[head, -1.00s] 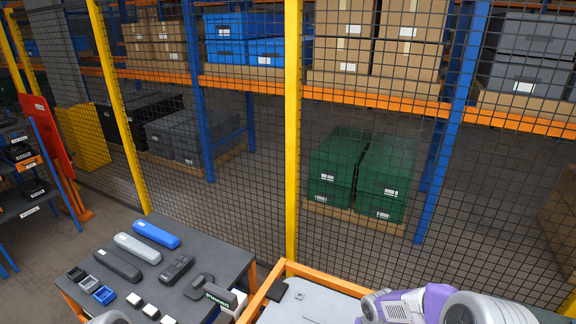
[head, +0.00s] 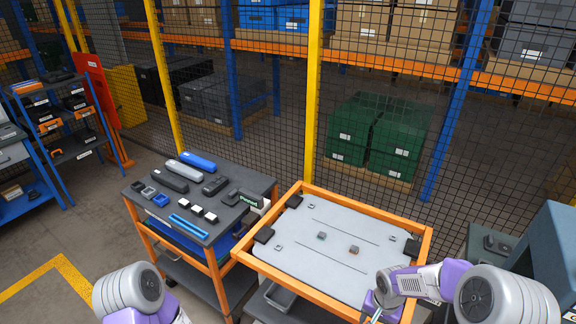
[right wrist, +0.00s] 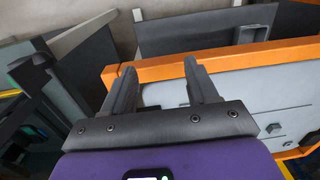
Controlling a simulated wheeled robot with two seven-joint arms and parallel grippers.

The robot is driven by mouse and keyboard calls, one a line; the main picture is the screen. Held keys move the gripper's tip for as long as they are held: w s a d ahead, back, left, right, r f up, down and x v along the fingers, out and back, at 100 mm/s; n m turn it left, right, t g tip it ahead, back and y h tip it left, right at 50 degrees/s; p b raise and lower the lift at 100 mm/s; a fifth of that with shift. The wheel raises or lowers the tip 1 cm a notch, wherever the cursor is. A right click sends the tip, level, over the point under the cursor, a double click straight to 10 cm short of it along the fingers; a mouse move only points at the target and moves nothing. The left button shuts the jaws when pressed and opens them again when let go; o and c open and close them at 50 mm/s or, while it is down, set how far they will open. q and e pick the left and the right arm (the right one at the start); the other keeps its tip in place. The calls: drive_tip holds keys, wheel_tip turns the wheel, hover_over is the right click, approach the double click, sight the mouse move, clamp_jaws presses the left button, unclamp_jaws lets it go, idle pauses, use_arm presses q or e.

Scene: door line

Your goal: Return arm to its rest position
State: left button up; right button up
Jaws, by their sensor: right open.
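My right arm (head: 430,283) comes in from the right in the head view, bent over the near right corner of an orange-framed table. Its gripper is at the lower edge of that view, only partly seen. In the right wrist view the two dark fingers of my right gripper (right wrist: 158,75) stand apart with nothing between them. They are over the orange frame edge and the grey panel. My left arm (head: 135,295) shows at the bottom left of the head view; its gripper is out of the picture.
The orange-framed table (head: 335,250) holds a grey panel with small parts. A dark-topped bench (head: 215,185) to its left carries several long covers and small blocks. A mesh fence with a yellow post (head: 313,90) stands behind. A blue shelf cart (head: 60,125) is at left.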

use_arm(q)
wheel_tip(320, 180, down, 13)
drive_tip(key=w+b, duration=0.1)
drive_tip(key=b, duration=1)
drive_tip(key=shift+w+b, duration=0.3)
drive_tip(key=shift+b, duration=0.1)
use_arm(e)
drive_tip(key=s+a+f+n+y, duration=0.1)
drive_tip(key=s+a+f, duration=0.3)
drive_tip(key=f, duration=0.5)
drive_tip(key=s+a+f+n+y, duration=0.1)
drive_tip(key=s+a+f, duration=0.3)
drive_tip(key=f, duration=0.5)
drive_tip(key=s+a+f+n+y, duration=0.1)
drive_tip(key=s+a+f, duration=0.4)
drive_tip(key=f, duration=0.4)
drive_tip(key=shift+a+y, duration=0.4)
drive_tip(key=shift+a, duration=0.35)
use_arm(q)
drive_tip(key=shift+r, duration=0.1)
use_arm(e)
drive_tip(key=shift+s, duration=0.1)
